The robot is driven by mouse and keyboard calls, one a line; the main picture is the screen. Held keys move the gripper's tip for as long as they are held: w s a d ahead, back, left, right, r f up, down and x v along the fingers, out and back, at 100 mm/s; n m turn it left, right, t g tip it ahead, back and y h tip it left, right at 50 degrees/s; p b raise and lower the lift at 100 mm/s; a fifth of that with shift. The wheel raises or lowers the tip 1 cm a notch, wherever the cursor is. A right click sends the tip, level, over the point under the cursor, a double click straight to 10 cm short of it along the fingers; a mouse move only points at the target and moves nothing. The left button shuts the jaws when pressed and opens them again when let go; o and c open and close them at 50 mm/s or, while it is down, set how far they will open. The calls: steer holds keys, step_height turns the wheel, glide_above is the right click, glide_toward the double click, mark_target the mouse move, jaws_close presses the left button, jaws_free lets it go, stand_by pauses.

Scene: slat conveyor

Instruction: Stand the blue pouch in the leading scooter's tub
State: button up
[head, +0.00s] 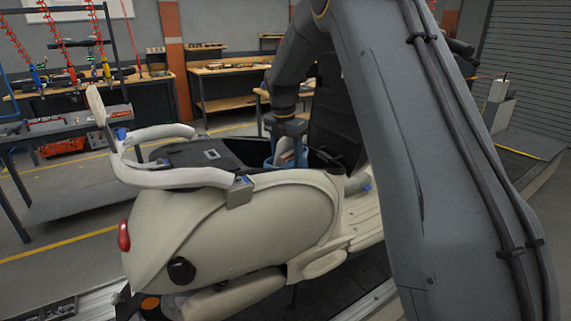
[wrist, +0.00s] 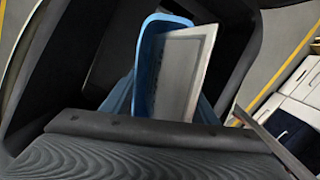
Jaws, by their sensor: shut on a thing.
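The cream scooter (head: 235,225) stands across the middle of the head view with its black seat (head: 333,115) raised. Its dark tub (wrist: 105,55) is open, and its walls surround the blue pouch in the wrist view. The blue pouch (wrist: 148,65) has a pale grey panel (wrist: 185,72) at its face and looks roughly upright, slightly tilted. In the head view the pouch (head: 270,160) shows only in part, behind the scooter's rear body. My gripper (head: 289,132) reaches down over the tub opening, shut on the pouch. The pouch's lower end and the tub floor are hidden.
The raised seat stands close to the right of my gripper. The pale grab rail (head: 170,178) and black tub edge lie to the left. Workbenches (head: 225,75) and a tool rack (head: 75,65) stand behind, apart from the scooter. My arm hides much of the right side.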

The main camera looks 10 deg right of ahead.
steer(key=shift+f, duration=0.95)
steer(key=shift+f, duration=0.15)
steer(key=o, duration=1.5)
steer(key=shift+c, duration=0.2)
step_height(320, 180, up, 12)
steer(key=a+b, duration=0.1)
steer(key=b, duration=0.3)
steer(key=shift+s, duration=0.45)
steer(key=shift+a+r, duration=0.1)
steer(key=shift+r, duration=0.1)
